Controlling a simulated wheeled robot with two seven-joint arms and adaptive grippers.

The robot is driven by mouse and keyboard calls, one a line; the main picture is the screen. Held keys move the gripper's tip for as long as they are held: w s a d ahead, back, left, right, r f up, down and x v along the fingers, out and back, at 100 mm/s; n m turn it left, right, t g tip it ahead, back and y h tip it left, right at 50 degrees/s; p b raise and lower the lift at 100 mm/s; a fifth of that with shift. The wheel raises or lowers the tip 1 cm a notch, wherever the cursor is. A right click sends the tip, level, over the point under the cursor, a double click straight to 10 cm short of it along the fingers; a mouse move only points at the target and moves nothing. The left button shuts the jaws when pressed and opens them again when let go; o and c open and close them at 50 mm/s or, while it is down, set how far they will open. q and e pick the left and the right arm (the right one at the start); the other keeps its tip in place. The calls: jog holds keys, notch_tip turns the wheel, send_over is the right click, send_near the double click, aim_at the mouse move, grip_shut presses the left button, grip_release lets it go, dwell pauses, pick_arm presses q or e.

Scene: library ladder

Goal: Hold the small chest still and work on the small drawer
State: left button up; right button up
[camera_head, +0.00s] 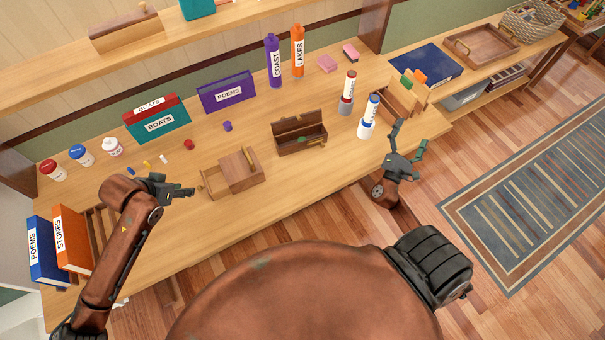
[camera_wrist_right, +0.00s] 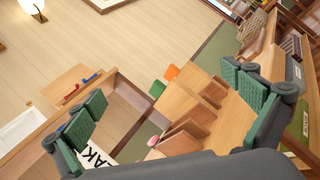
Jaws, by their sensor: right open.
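The small wooden chest (camera_head: 243,166) stands near the front edge of the long table. Its small drawer (camera_head: 212,190) sticks out to the left, with its inside showing and a brass knob on its front. My left gripper (camera_head: 190,190) is just left of the drawer front, close to the knob. Whether it touches the knob and how far its jaws are apart cannot be told. My right gripper (camera_head: 408,138) is open and empty, off the table's front edge at the right, far from the chest. Its spread pads also show in the right wrist view (camera_wrist_right: 170,105).
A dark box (camera_head: 301,141) with a raised lid stands right of the chest. Two labelled bottles on bases and a wooden card holder (camera_head: 396,98) stand near my right gripper. Binders (camera_head: 72,238) stand at the left end. Jars and small bits lie behind my left gripper.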

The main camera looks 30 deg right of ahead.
jog(key=w+a+n+t+y, duration=0.3)
jog(key=w+a+n+y, duration=0.15)
jog(key=a, duration=1.25)
jog(key=w+a+n+t+y, duration=0.3)
jog(key=w+a+n+y, duration=0.15)
jog(key=a, duration=1.15)
jog(key=w+a+n+t+y, duration=0.3)
jog(key=w+a+n, duration=0.25)
jog(key=a, duration=1.15)
jog(key=n+g+y, duration=0.1)
jog(key=n+y, duration=0.4)
send_near(240, 165)
jog(key=shift+w+d+r, duration=0.15)
jog(key=shift+w+d, duration=0.1)
jog(key=shift+w, duration=0.25)
jog(key=shift+w+d+r, duration=0.15)
jog(key=shift+w+d, duration=0.1)
jog(key=shift+w, duration=0.25)
jog(key=shift+w+a+f+y, duration=0.15)
jog(key=shift+w+a+y, duration=0.05)
jog(key=shift+w+y, duration=0.1)
jog(key=w, duration=0.5)
jog(key=w+d, duration=0.1)
jog(key=w, duration=0.1)
jog(key=shift+w+f, duration=0.1)
jog(key=shift+w, duration=0.05)
jog(key=shift+c, duration=0.7)
